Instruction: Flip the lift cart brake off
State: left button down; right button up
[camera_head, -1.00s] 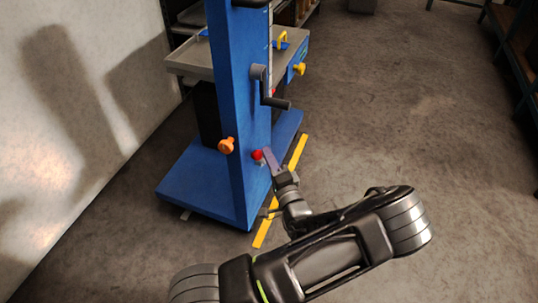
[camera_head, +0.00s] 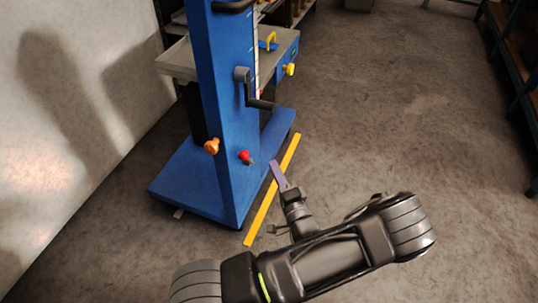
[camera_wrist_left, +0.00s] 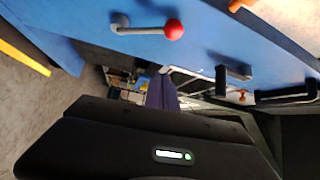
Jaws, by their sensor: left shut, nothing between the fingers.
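The blue lift cart (camera_head: 226,120) stands at the left, with a tall post on a wide blue base. Its brake lever, a short grey arm with a red ball (camera_head: 244,155), is low on the post's side. In the left wrist view the red ball (camera_wrist_left: 174,29) is right of the grey pivot (camera_wrist_left: 120,22), the arm lying nearly level in that picture. My left gripper (camera_head: 277,172) is shut and empty, its purple fingers pointing toward the cart, right of and apart from the ball. The fingers (camera_wrist_left: 161,92) show below the lever in the wrist view. My right gripper is out of view.
A grey crank (camera_head: 256,95) and an orange knob (camera_head: 212,146) stick out from the post. A yellow floor strip (camera_head: 272,190) runs beside the base. A pale wall (camera_head: 60,130) is at left. Open floor (camera_head: 390,130) lies to the right.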

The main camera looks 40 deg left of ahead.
pick_arm(q)
jog(key=shift+s+d+f, duration=0.2)
jog(key=shift+d+f, duration=0.05)
jog(key=shift+d, duration=0.25)
jog(key=shift+s+d+f, duration=0.15)
jog(key=shift+d+f, duration=0.1)
jog(key=shift+d, duration=0.2)
